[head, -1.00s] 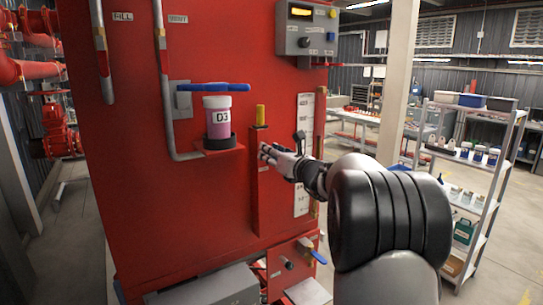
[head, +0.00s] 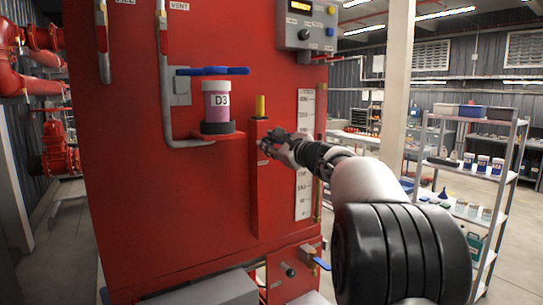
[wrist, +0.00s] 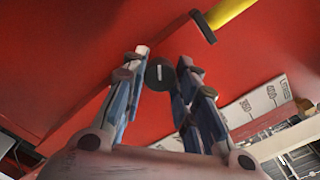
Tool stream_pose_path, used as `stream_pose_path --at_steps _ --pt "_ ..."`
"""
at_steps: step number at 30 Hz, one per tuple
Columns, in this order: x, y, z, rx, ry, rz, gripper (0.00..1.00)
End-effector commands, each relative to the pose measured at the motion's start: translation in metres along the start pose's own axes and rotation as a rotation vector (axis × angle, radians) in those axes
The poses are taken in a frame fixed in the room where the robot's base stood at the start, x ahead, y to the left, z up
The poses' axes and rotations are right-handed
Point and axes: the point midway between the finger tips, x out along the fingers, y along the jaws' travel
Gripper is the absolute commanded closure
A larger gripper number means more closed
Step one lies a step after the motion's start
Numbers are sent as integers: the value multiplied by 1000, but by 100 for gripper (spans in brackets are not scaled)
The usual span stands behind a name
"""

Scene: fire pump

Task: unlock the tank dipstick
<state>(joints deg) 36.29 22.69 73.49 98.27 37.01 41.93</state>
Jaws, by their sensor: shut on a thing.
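The dipstick's yellow handle (head: 260,106) stands upright from the top of a narrow red housing (head: 257,205) on the red tank's front. In the wrist view the yellow handle (wrist: 226,12) shows at the upper right. My gripper (head: 268,143) is at the upper part of the housing, below the handle and reaching in from the right. In the wrist view a round dark lock knob (wrist: 160,74) with a short pale mark sits between my two fingers (wrist: 163,60). The fingers are shut on its sides. The knob is hidden behind my gripper in the head view.
A pink-filled D3 jar (head: 216,108) stands on a small red shelf left of the housing, under a blue valve handle (head: 212,71). A white level scale (head: 305,155) is behind my wrist. A control box (head: 307,24) is above. Shelving (head: 470,195) stands at right.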

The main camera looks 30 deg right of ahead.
Motion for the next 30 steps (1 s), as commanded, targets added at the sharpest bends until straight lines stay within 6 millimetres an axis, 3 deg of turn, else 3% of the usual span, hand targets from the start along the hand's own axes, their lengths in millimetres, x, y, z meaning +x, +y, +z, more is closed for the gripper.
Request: stream_pose_path --at_steps 18,30 --pt "0 2 -3 -568 0 0 97" --pt "0 1 -1 -790 0 0 97"
